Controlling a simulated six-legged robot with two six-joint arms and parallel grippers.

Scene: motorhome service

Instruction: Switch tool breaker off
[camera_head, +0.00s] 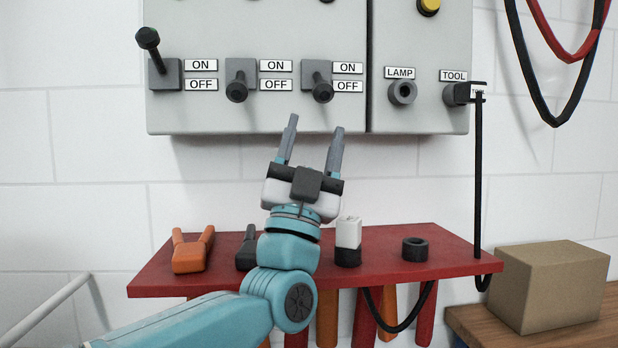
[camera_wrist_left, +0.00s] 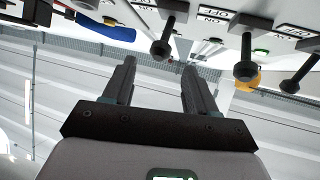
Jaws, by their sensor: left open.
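A grey breaker panel (camera_head: 290,112) hangs on the white wall. It has three black levers beside ON and OFF labels. The left lever (camera_head: 148,40) points up, at or above its ON label. The middle lever (camera_head: 237,91) and the right lever (camera_head: 322,91) point down and outward, level with their OFF labels. No label in view names which lever is the tool breaker. My left gripper (camera_head: 315,127) is open and empty, just below the right lever and apart from it. In the left wrist view, levers (camera_wrist_left: 244,70) show above and right of my open fingers (camera_wrist_left: 158,72).
LAMP socket (camera_head: 402,92) looks empty; the TOOL socket (camera_head: 458,94) holds a plug with a hanging black cable (camera_head: 478,180). A red shelf (camera_head: 440,252) below carries orange-handled items (camera_head: 190,252), a white-and-black block (camera_head: 348,240) and a black ring (camera_head: 415,249). A cardboard box (camera_head: 550,285) stands at right.

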